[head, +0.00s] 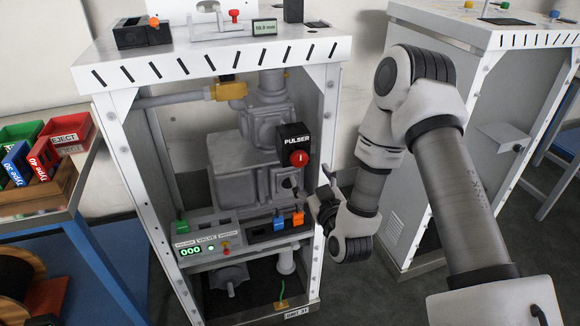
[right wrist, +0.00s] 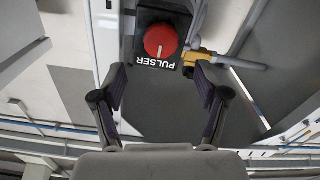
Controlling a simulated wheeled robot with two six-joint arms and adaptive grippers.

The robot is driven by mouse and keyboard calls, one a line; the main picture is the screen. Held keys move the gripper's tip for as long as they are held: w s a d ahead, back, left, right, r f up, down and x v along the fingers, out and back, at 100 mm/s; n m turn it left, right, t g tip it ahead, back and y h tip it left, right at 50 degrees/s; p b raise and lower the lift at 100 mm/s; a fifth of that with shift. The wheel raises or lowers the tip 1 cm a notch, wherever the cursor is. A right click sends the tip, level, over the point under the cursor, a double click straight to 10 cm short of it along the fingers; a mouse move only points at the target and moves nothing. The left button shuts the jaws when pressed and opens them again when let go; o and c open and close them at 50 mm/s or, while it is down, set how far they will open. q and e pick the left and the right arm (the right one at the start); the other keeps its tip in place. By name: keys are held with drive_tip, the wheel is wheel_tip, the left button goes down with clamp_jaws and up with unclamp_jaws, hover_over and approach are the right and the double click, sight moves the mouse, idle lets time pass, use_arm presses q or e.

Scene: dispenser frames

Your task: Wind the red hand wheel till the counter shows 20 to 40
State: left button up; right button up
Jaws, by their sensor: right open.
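The red hand wheel (head: 299,158) is a round knob with a white mark on the black PULSER box (head: 291,136), inside the dispenser frame. The counter (head: 190,251) at the lower left of the frame shows 000 in green digits. My right gripper (head: 325,197) is just right of and below the wheel in the head view, apart from it. In the right wrist view the gripper (right wrist: 161,80) is open and empty. The wheel (right wrist: 161,41) appears beyond its fingertips, roughly centred between them. My left gripper is not in view.
The frame's right post (head: 322,130) stands close to my right gripper. Grey pump housings (head: 238,165) fill the frame behind the box. A strip with green, blue and orange parts (head: 278,222) lies below. A second white cabinet (head: 455,130) stands at right, bins (head: 65,135) at left.

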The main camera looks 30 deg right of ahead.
sight(300, 160)
drive_tip(key=x, duration=0.6)
drive_tip(key=shift+w+a+r, duration=0.1)
drive_tip(key=shift+a, duration=0.1)
drive_tip(key=shift+w+d, duration=0.25)
drive_tip(key=shift+w, duration=0.3)
drive_tip(key=c, duration=1.2)
